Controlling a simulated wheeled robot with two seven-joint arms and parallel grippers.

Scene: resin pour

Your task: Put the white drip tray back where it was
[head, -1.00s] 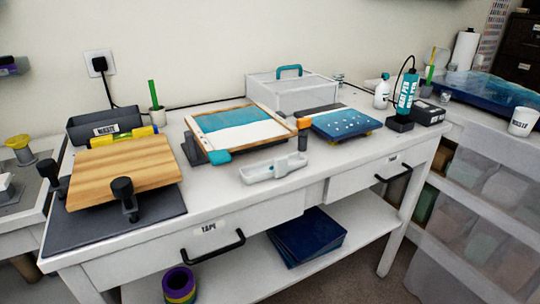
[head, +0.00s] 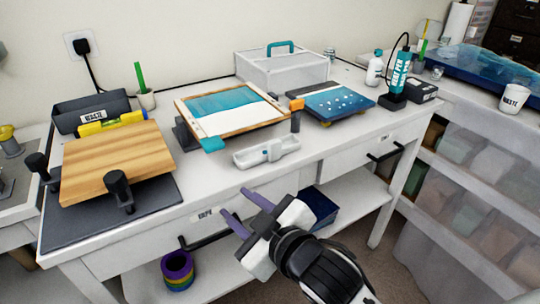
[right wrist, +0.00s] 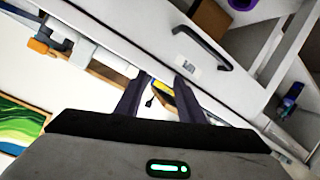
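The white drip tray (head: 266,151) rests on the workbench near its front edge, in front of the tilted frame with a teal and white panel (head: 232,108). My right gripper (head: 233,202) is in front of the bench's front edge, to the lower left of the tray and apart from it. Its two dark purple fingers are spread with nothing between them. They also show apart in the right wrist view (right wrist: 160,88). I cannot make out the tray surely in that view. My left gripper is not in view.
A wooden board (head: 117,162) with black clamps is at the left. A blue dotted panel (head: 333,103) and an orange-topped tool (head: 296,115) stand right of the frame. Drawer handles (head: 386,152) stick out from the bench front. The bench top right of the tray is clear.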

